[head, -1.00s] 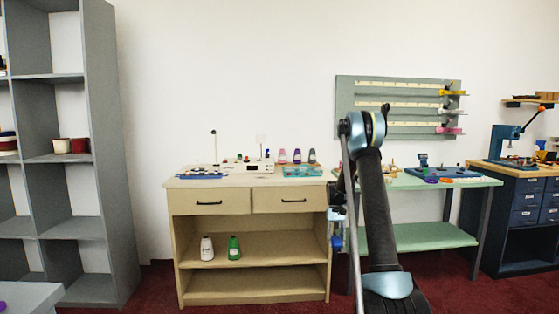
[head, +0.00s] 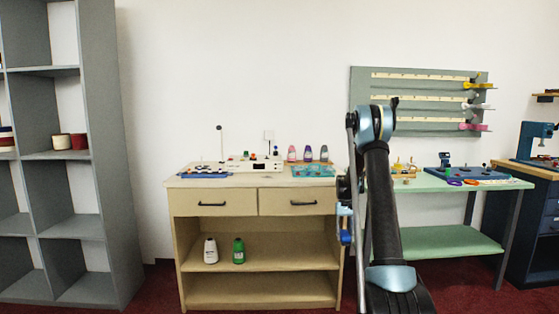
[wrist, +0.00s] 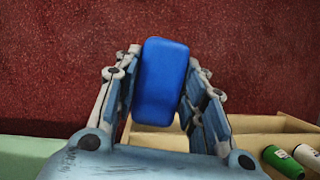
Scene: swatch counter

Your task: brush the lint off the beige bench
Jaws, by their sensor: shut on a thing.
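The beige bench (head: 240,183) stands ahead of me in the head view, with two drawers and open shelves below. In the wrist view part of it (wrist: 155,139) shows at the lower right. My gripper (head: 344,214) hangs just at the bench's right end, below the top's height. In the wrist view my gripper (wrist: 163,62) is shut on a blue block-like thing (wrist: 161,85), seen from its flat face. The blue thing also shows small in the head view (head: 345,237). I cannot tell from here whether it has bristles. I cannot make out lint on the bench top.
On the bench top stand a blue tray (head: 205,173), a white device (head: 245,165), a teal tray (head: 312,171) and several small bottles. A white bottle (head: 210,251) and a green bottle (head: 239,251) stand on its shelf. A green table (head: 440,185) stands to the right.

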